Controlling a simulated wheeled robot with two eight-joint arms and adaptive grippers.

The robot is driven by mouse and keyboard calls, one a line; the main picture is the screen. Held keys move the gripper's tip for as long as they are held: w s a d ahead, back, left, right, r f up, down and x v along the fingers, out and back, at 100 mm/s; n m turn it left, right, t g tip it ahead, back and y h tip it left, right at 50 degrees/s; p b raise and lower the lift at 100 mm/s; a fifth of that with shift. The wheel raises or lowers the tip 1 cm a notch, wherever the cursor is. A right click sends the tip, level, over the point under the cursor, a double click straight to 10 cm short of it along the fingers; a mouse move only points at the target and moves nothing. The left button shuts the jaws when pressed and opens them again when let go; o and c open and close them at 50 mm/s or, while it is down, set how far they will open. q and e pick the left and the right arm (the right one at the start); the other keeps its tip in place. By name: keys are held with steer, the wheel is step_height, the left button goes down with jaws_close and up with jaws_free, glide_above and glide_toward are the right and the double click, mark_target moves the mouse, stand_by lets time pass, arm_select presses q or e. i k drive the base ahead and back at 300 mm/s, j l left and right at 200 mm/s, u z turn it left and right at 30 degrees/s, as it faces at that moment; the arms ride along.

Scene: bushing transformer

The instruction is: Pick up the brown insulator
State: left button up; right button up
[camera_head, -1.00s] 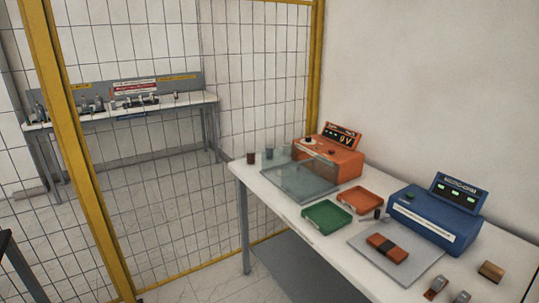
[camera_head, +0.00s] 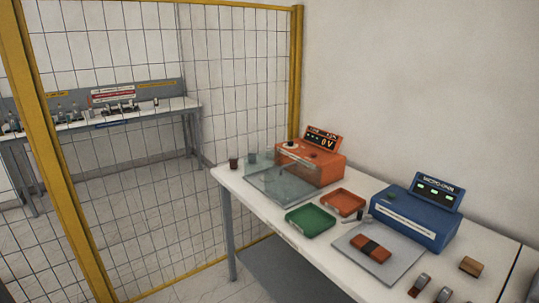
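A small dark brown cylinder (camera_head: 233,163), which looks like the brown insulator, stands upright at the far left corner of the white table (camera_head: 285,258). A grey-blue cylinder (camera_head: 252,158) stands just right of it, close to a clear panel. An orange-brown block with a black band (camera_head: 371,249) lies on a grey plate (camera_head: 400,268) nearer to me, and a tan-brown block (camera_head: 471,266) lies at the right. Neither of my grippers is in view.
An orange device reading 0V (camera_head: 312,163) stands behind a clear-walled tray (camera_head: 283,188). A green tray (camera_head: 310,221), an orange tray (camera_head: 343,203) and a blue meter (camera_head: 415,217) occupy the table. A yellow-framed mesh fence (camera_head: 55,170) stands left of the table.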

mark_target(234, 166)
steer(key=i+j, duration=0.4)
steer(key=i, duration=0.15)
steer(key=i+j+z, duration=0.1)
steer(key=i+j, duration=0.25)
steer(key=i, duration=0.2)
